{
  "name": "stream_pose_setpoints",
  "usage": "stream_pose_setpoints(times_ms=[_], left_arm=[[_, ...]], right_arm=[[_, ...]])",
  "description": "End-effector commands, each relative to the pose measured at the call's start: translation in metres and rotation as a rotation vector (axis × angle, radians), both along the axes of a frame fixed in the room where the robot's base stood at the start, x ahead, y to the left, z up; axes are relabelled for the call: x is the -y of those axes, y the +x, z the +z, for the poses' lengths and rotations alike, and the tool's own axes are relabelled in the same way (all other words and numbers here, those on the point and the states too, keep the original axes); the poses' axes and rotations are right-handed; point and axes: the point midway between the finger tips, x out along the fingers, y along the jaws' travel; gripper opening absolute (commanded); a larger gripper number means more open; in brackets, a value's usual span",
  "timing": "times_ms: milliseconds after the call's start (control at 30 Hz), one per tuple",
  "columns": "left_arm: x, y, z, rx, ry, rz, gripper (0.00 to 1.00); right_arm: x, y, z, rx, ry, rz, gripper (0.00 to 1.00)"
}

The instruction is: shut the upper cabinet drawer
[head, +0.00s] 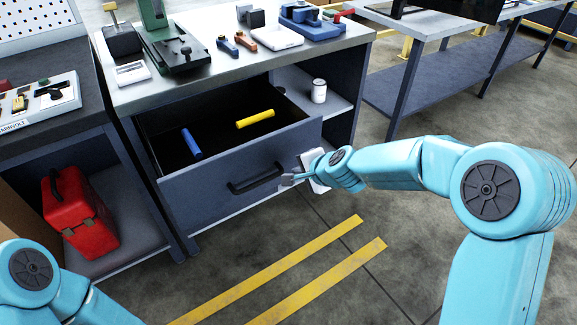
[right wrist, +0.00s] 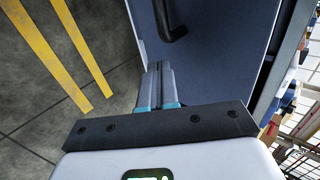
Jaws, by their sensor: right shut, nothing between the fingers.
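The upper cabinet drawer (head: 225,184) is pulled out, with a grey-blue front and a black bar handle (head: 257,180). A blue cylinder (head: 191,144) and a yellow cylinder (head: 255,119) lie inside it. My right gripper (head: 287,180) is shut and empty, just right of the handle at the drawer front. In the right wrist view the shut fingers (right wrist: 157,80) point at the drawer front (right wrist: 215,55), with the handle (right wrist: 170,22) beyond their tips. I cannot tell whether they touch the front. Of my left arm only a link shows, at the lower left; its gripper is out of view.
The worktop (head: 215,75) above the drawer carries several tools. A white can (head: 318,91) stands on the open shelf right of the drawer. The floor with yellow stripes (head: 285,265) before the drawer is clear.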

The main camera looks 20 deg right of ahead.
Motion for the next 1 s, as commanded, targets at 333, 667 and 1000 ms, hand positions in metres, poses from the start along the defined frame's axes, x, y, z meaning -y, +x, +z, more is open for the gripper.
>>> stream_pose_setpoints(times_ms=[333,667,1000], left_arm=[[0.0,0.0,0.029,0.0,0.0,0.0,0.53],[0.0,0.0,0.029,0.0,0.0,0.0,0.53],[0.0,0.0,0.032,0.0,0.0,0.0,0.53]], right_arm=[[-0.017,0.044,-0.007,-0.001,0.0,0.0,0.0],[-0.019,0.05,-0.011,0.0,0.0,0.0,0.0],[-0.024,0.05,-0.01,-0.001,0.0,0.001,0.0]])
